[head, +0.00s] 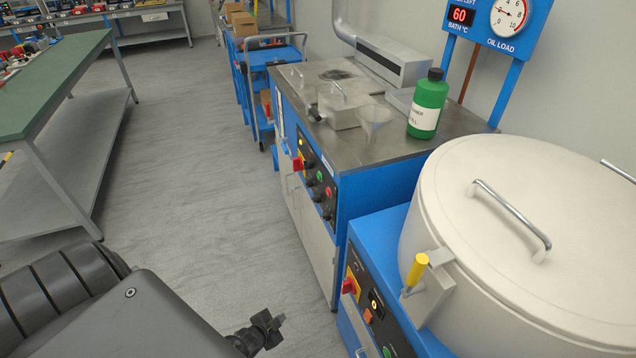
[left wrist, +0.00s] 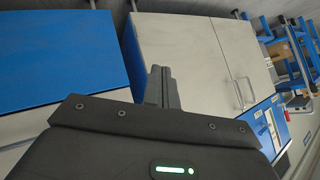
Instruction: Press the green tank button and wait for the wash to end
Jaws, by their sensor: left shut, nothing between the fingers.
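My left gripper (head: 268,328) is shut and empty at the bottom of the head view, over the floor, left of the machine panels and apart from them. Its closed fingers (left wrist: 162,86) also show in the left wrist view, in front of pale cabinet doors. The steel-topped blue bench has a front panel with a red switch, a small green button (head: 320,176) and a red button (head: 328,192). My right gripper is not visible.
A yellow-knobbed lever (head: 416,270) sticks out beside the lid. A green bottle (head: 428,104), a funnel (head: 375,122) and a lidded tank (head: 340,105) stand on the steel top. The display (head: 461,15) reads 60. A green-topped table (head: 50,75) stands left; floor between is clear.

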